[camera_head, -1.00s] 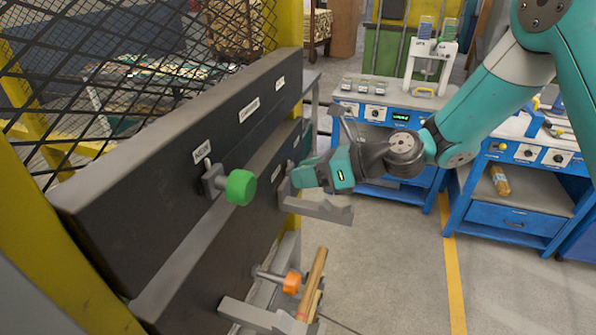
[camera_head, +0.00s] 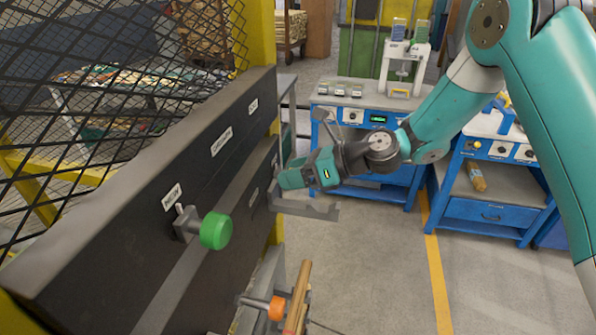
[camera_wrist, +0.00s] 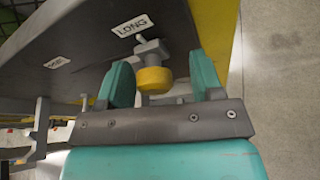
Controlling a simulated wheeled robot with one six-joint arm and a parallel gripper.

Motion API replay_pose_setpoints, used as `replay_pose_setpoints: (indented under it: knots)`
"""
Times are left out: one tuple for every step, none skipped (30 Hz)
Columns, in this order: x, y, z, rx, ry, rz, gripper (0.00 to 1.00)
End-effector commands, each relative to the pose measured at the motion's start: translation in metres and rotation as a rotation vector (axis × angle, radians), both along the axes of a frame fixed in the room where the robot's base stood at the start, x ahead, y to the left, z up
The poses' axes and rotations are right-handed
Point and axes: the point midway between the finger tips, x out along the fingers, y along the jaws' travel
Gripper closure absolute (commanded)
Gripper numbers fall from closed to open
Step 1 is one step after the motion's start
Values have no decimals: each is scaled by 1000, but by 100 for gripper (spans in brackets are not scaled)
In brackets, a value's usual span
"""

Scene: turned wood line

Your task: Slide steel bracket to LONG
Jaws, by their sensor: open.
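A grey bracket (camera_head: 308,208) sticks out from the far end of the black board's (camera_head: 95,240) lower rail in the head view. My gripper (camera_head: 284,180) is at the board just above it, hiding where it mounts. In the wrist view, a yellow knob (camera_wrist: 153,80) on a metal stem stands beside the white LONG label (camera_wrist: 133,25). My open teal fingers (camera_wrist: 163,84) stand on both sides of the knob, with visible gaps. Whether this knob belongs to the grey bracket cannot be fully seen.
A green knob (camera_head: 215,231) projects from the near upper rail, and an orange knob (camera_head: 277,308) below, by wooden pieces (camera_head: 298,298). A mesh fence (camera_head: 90,100) stands behind the board. Blue workbenches (camera_head: 492,215) stand across open floor (camera_head: 375,270).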

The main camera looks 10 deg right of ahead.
Motion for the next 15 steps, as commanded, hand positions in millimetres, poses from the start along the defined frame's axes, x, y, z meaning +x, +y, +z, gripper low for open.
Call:
replay_pose_setpoints:
  knots:
    - [0,0,0,0,0,1,40]
    - [-1,0,0,0,1,2,40]
    - [-1,0,0,0,1,2,40]
    - [-1,0,0,0,1,2,40]
    - [-1,-1,0,0,1,2,40]
    - [-1,-4,1,0,0,1,40]
    - [-1,-6,1,0,1,0,40]
    - [-2,-9,2,1,0,-2,40]
    - [-3,-14,4,1,1,-2,40]
    - [-4,-19,6,1,0,-2,40]
    - [-5,-25,7,1,-1,-4,40]
    - [-8,-33,10,0,-1,-4,40]
    - [-9,-40,13,0,-1,-5,40]
    - [-10,-47,15,0,-1,-5,40]
    - [-13,-56,19,1,-3,-6,40]
